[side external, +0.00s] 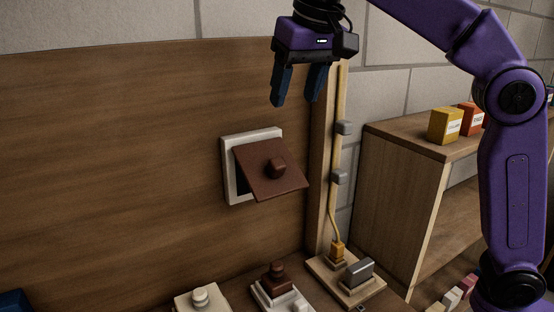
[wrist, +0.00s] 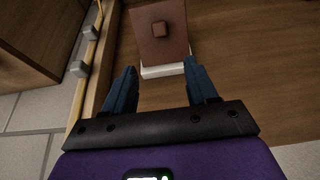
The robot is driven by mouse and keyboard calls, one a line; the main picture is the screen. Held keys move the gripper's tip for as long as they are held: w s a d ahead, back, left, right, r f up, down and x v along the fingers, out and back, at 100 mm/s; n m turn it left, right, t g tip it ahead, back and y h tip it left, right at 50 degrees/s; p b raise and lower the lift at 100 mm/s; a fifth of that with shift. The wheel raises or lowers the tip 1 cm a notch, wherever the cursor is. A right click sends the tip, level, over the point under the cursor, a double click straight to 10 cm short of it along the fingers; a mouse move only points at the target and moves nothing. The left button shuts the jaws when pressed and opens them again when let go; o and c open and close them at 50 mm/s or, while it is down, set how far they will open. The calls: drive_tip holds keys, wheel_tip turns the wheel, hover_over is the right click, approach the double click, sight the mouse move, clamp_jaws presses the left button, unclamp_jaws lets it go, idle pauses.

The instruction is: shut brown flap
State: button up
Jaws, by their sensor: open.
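The brown flap (side external: 270,170) is a square panel with a small brown knob (side external: 278,168), set in a white frame (side external: 230,180) on the upright wooden board. It stands ajar, with its lower edge swung out from the frame and a dark gap at its left side. In the wrist view the flap (wrist: 158,45) lies beyond the fingertips, with its knob near the middle. My gripper (side external: 297,100) is open and empty, pointing down above the flap and apart from it. In the wrist view my gripper (wrist: 158,72) has its blue fingers spread wide.
A wooden post (side external: 323,150) with a yellow cable and grey clips stands right of the flap. Below are a brown-knobbed block (side external: 278,280), a white-knobbed block (side external: 202,298) and a wooden plug base (side external: 347,280). A shelf (side external: 400,180) with small boxes is at right.

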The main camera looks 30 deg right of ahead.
sight(277, 159)
drive_tip(key=x, duration=1.6)
drive_tip(key=shift+s+f, duration=0.1)
drive_tip(key=shift+f, duration=0.1)
clamp_jaws()
